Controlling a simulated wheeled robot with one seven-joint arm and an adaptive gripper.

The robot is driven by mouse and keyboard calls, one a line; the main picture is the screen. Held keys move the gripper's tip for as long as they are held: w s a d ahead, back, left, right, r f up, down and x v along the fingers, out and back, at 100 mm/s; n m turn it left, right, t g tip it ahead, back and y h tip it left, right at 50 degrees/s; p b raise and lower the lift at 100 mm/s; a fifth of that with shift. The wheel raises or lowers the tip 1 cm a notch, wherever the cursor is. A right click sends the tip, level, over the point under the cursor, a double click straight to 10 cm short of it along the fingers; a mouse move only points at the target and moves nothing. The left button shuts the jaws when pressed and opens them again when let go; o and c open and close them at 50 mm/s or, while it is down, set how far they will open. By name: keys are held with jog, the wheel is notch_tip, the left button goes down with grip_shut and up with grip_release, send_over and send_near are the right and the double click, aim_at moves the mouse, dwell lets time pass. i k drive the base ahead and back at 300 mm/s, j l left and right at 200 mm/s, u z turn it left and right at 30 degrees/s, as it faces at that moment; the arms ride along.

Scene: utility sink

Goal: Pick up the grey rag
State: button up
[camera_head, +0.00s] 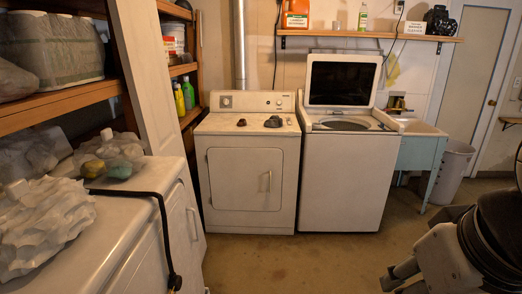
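On top of the white dryer (247,168) lie two small dark items. The right one is a dark grey, crumpled lump (273,121) that looks like the grey rag, though it is too small to be sure. The left one is a smaller dark brownish lump (241,122), apart from it. Both rest on the dryer's flat top, in front of its control panel.
A washer (346,180) with its lid raised stands right of the dryer, beside a sink (412,127) and a grey bin (452,170). A white appliance (112,225) with plastic bags (40,222) fills the left. Dark and grey equipment blocks the lower right. The middle floor is clear.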

aim_at(275, 122)
jog(key=i, duration=3.75)
jog(key=i+l+u, duration=0.1)
jog(key=i+u, duration=0.2)
jog(key=i, duration=0.35)
